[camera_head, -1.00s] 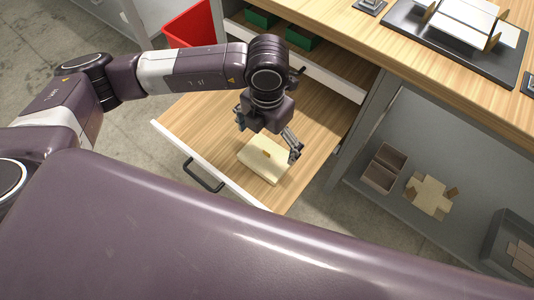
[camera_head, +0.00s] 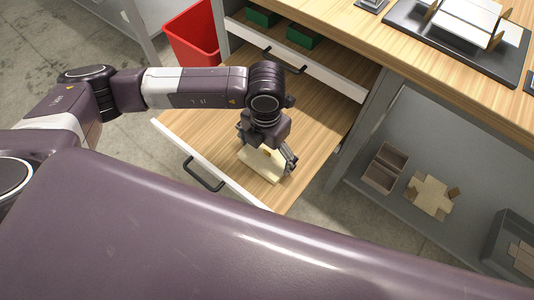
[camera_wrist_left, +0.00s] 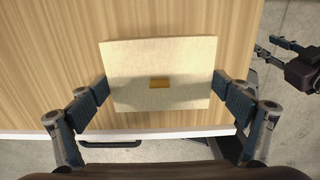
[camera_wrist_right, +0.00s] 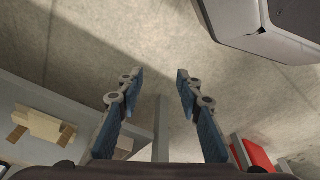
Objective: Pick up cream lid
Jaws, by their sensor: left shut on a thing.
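The cream lid (camera_head: 258,165) lies in the open wooden drawer, near its front. In the left wrist view it is a flat cream rectangle (camera_wrist_left: 160,55) with a small orange-brown tab (camera_wrist_left: 159,84) on it. My left gripper (camera_head: 267,156) points down over the lid, one finger at each short side, and is shut on it. In the head view the gripper hides part of the lid. My right gripper (camera_wrist_right: 160,76) shows in its own wrist view with its fingers apart and nothing between them, above grey floor.
The drawer's white front (camera_head: 216,165) has a dark handle (camera_head: 203,175). A red bin (camera_head: 193,37) stands behind. An upper drawer (camera_head: 300,57) holds green boxes (camera_head: 303,36). At right, a shelf holds a brown divided box (camera_head: 382,170) and a cream cross-shaped blank (camera_head: 431,195).

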